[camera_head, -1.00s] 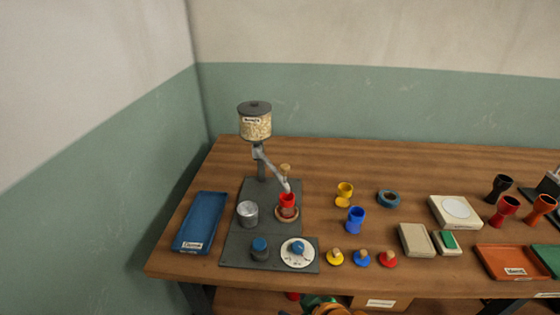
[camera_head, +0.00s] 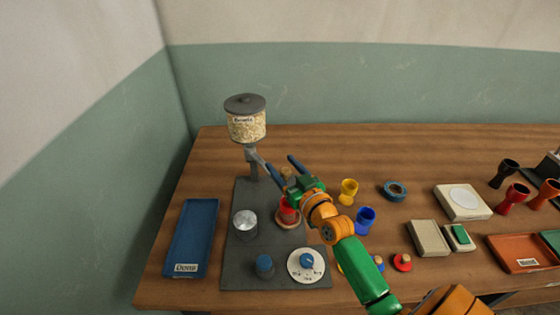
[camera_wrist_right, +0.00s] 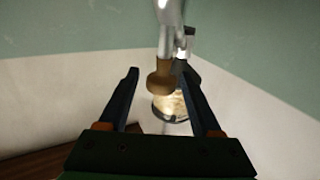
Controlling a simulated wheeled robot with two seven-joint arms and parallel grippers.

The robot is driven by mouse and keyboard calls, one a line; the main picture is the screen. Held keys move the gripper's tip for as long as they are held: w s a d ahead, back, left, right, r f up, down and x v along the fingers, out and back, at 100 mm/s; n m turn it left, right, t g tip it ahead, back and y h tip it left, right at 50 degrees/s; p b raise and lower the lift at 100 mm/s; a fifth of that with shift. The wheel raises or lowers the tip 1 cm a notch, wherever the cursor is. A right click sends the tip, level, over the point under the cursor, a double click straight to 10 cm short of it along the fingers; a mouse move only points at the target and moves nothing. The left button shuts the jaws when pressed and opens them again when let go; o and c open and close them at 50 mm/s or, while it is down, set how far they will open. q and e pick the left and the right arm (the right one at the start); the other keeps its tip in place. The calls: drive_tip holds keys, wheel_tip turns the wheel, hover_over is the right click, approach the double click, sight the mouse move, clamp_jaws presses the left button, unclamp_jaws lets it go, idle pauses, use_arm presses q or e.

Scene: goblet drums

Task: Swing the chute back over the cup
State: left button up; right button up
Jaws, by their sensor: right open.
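The hopper (camera_head: 246,124) of pale grains stands on a post at the back of a dark base. The grey metal chute (camera_head: 257,160) slopes down from it to the right; its lower end is hidden behind my gripper. The chute's wooden knob (camera_head: 286,172) shows between the fingers of my right gripper (camera_head: 278,162), which is open. In the right wrist view the knob (camera_wrist_right: 160,82) also lies between the two open fingers (camera_wrist_right: 159,74), with no visible grip. The red cup (camera_head: 289,213) on its round brown saucer (camera_head: 288,224) is partly covered by my gripper. My left gripper is out of view.
A metal canister (camera_head: 244,224), a blue knob (camera_head: 264,264) and a white dial (camera_head: 307,276) are on the base. A blue tray (camera_head: 190,240) lies left. Yellow (camera_head: 349,190) and blue (camera_head: 366,217) cups stand right of my arm. Bare table lies behind them.

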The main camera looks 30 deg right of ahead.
drive_tip(key=shift+w+f, duration=0.25)
drive_tip(key=shift+w, duration=0.85)
drive_tip(key=shift+s+r, duration=0.1)
drive_tip(key=shift+s, duration=0.15)
drive_tip(key=shift+c, duration=0.8)
clamp_jaws()
